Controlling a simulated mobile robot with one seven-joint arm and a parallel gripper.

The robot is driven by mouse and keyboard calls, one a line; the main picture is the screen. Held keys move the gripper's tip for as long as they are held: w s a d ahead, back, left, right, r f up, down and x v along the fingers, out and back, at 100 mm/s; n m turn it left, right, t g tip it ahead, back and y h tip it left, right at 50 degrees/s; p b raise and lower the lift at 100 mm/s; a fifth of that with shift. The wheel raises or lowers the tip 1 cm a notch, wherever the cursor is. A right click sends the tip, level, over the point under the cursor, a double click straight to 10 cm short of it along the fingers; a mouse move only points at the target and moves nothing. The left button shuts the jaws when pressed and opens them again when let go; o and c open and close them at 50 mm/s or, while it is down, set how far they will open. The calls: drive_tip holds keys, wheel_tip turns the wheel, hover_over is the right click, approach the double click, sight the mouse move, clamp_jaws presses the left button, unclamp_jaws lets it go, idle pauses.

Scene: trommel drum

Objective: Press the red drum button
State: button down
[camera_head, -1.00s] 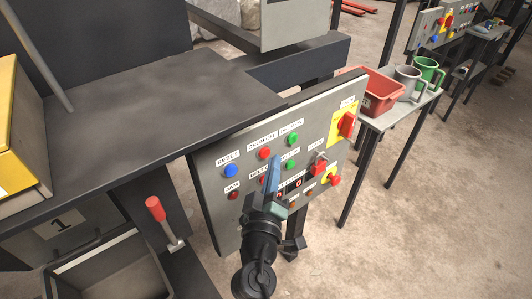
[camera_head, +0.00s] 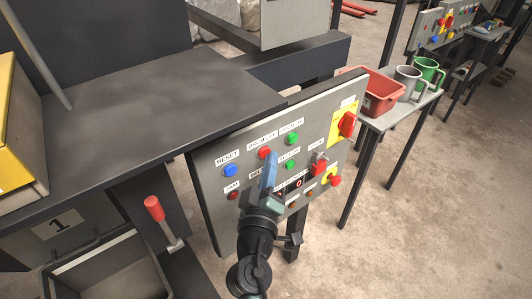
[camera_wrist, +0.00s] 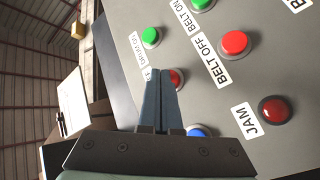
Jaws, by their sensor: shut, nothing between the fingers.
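The red drum button (camera_head: 264,152), under the DRUM OFF label, sits on the tilted grey control panel (camera_head: 222,205). In the wrist view the red drum button (camera_wrist: 178,79) is partly hidden behind the fingers. My gripper (camera_head: 271,156) is shut and empty, its blue-grey fingers pointing up the panel. In the wrist view my gripper (camera_wrist: 160,70) has its tips beside and overlapping the button in the picture. I cannot tell whether they touch it.
The green drum-on button (camera_head: 292,138), blue reset button (camera_head: 229,171) and red jam button (camera_wrist: 274,109) are nearby. The red belt-off button (camera_wrist: 234,43) is close too. A red switch (camera_head: 346,124) is at the panel's right. A dark table (camera_head: 150,100) borders the panel's left.

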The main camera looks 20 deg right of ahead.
drive_tip(key=shift+w+a, duration=0.1)
drive_tip(key=shift+w, duration=0.2)
drive_tip(key=shift+s, duration=0.15)
idle(0.5)
drive_tip(key=shift+s+d, duration=0.3)
drive_tip(key=shift+s, duration=0.4)
drive_tip(key=shift+s+d, duration=0.3)
drive_tip(key=shift+s, duration=0.5)
drive_tip(key=shift+s+d, duration=0.25)
drive_tip(key=shift+s, duration=0.5)
drive_tip(key=shift+s+d, duration=0.3)
drive_tip(key=shift+s, duration=0.5)
